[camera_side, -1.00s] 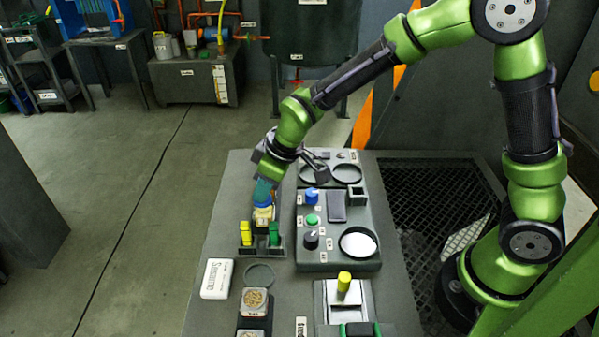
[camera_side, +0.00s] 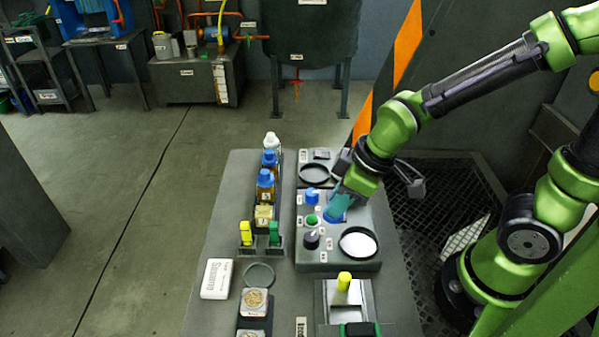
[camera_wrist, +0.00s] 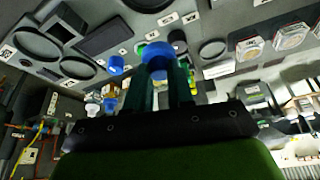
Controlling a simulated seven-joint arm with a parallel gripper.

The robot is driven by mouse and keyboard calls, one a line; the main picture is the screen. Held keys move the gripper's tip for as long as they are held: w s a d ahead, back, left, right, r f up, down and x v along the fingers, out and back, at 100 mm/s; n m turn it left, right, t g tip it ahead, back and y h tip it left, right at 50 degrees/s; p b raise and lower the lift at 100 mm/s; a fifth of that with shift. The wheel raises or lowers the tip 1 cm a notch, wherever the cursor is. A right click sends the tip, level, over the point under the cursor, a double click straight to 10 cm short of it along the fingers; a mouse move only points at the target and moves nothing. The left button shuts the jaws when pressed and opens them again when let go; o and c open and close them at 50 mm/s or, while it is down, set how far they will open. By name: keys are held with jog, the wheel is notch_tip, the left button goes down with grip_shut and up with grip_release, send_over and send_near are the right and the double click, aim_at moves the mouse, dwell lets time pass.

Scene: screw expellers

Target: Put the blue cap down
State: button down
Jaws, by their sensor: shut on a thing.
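My gripper (camera_side: 339,206) is shut on a blue cap (camera_wrist: 157,54), which sits between the fingertips in the wrist view. An uncapped bottle (camera_side: 264,216) stands in the rack to the left.
Bottles with blue caps (camera_side: 265,178) and a white cap (camera_side: 272,140) stand behind the uncapped one.

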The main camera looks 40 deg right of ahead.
jog(key=w+a+n, duration=0.1)
jog(key=a, duration=0.1)
jog(key=w+a+n, duration=0.1)
jog(key=a, duration=0.1)
jog(key=w+a+f+n+y, duration=0.1)
jog(key=a, duration=0.1)
jog(key=shift+a+f+g, duration=0.1)
jog(key=shift+a+g, duration=0.05)
jog(key=shift+g, duration=0.25)
jog(key=w+a+r+n+g+y, duration=0.1)
jog(key=w+a+n+g, duration=0.1)
jog(key=a+n, duration=0.55)
jog(key=shift+m, duration=0.65)
jog(key=x, duration=0.3)
jog(key=d+x, duration=0.1)
jog(key=x, duration=0.2)
jog(key=d+x, duration=0.1)
jog(key=x, duration=0.2)
jog(key=shift+s+f, duration=0.3)
jog(key=shift+f, duration=0.05)
jog(key=c, duration=1)
grip_release()
jog(key=shift+f, duration=0.1)
